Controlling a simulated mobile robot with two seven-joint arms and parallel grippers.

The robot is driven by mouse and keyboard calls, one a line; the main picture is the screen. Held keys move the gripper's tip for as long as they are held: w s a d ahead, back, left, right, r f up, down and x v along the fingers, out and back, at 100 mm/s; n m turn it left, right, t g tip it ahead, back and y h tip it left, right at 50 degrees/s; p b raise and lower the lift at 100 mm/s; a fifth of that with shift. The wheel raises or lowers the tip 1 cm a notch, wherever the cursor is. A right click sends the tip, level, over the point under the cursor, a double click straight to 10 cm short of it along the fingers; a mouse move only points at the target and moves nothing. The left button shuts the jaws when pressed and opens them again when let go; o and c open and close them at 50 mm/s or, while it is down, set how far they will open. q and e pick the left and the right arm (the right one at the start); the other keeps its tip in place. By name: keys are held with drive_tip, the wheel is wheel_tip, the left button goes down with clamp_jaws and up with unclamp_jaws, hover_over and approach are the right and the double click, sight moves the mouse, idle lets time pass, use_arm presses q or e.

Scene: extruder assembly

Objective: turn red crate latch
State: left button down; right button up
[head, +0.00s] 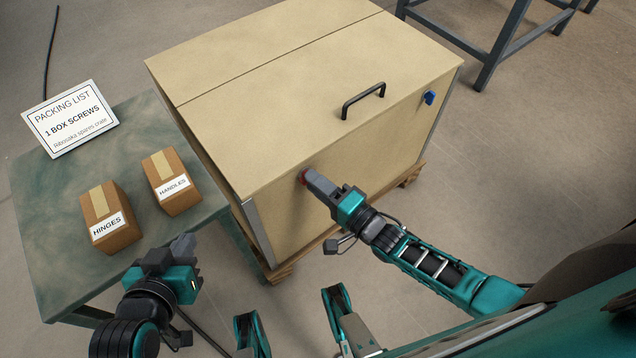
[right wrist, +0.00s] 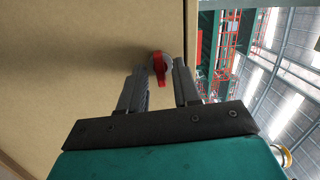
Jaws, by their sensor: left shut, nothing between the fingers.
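The red latch (right wrist: 159,69) is on the front face of the wooden crate (head: 262,135). In the right wrist view its red handle runs up and down on a grey round base. In the head view only a bit of the latch (head: 303,177) shows beside the fingertips. My right gripper (head: 314,182) is at the latch with its fingers apart. In the right wrist view the fingertips lie on either side of the handle's lower end; I cannot tell whether they touch it. My left gripper (head: 184,243) is shut and empty near the table's front edge.
A blue latch (head: 429,97) is on the crate's front at the right. A black handle (head: 363,100) is on the lid. A green table (head: 50,235) at left holds a HINGES box (head: 110,217), a HANDLES box (head: 172,182) and a packing list sign (head: 70,118).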

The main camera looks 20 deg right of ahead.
drive_tip(key=shift+o, duration=0.2)
use_arm(q)
drive_tip(key=shift+r+p, duration=0.9)
drive_tip(key=shift+r, duration=0.05)
use_arm(e)
drive_tip(key=v, duration=0.6)
drive_tip(key=shift+s+a, duration=0.2)
drive_tip(key=shift+a, duration=0.15)
use_arm(q)
drive_tip(key=shift+f, duration=0.1)
drive_tip(key=shift+s+a+f+p, duration=0.25)
drive_tip(key=shift+a+f+p, duration=0.15)
drive_tip(key=shift+a+p, duration=0.2)
use_arm(e)
drive_tip(key=v, duration=1.3)
drive_tip(key=shift+w, duration=0.1)
